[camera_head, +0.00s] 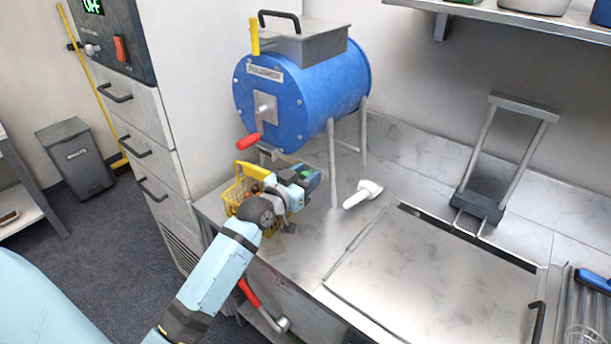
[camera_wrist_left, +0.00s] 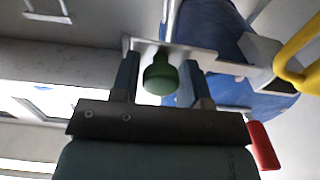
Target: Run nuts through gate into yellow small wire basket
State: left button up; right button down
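The yellow small wire basket (camera_head: 233,192) stands on the counter below the front of the blue polisher drum (camera_head: 285,95). Some brown nuts (camera_head: 257,188) show inside it; my arm hides part of it. My left gripper (camera_head: 308,180) is beside the basket, under the drum. In the left wrist view its two fingers (camera_wrist_left: 160,80) stand on either side of a green knob (camera_wrist_left: 159,76), with narrow gaps showing. A metal plate (camera_wrist_left: 205,54) lies behind the knob, below the blue drum (camera_wrist_left: 215,25). The gate itself is not clearly visible. My right gripper is not in view.
A red crank handle (camera_head: 249,141) juts from the drum front, near the basket; it also shows in the wrist view (camera_wrist_left: 263,146). The drum's metal legs (camera_head: 332,165) stand close by. A white scoop (camera_head: 363,194) lies right of them.

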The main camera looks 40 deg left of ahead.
aim_at(295, 160)
pick_arm(q)
grip_shut()
jog(key=a, duration=0.5)
jog(key=shift+w+a, duration=0.2)
jog(key=shift+a, duration=0.15)
jog(key=shift+r, duration=0.1)
jog(key=shift+o, duration=1.2)
grip_release()
jog(key=shift+a, duration=0.1)
jog(key=shift+o, duration=0.8)
jog(key=shift+a, duration=0.1)
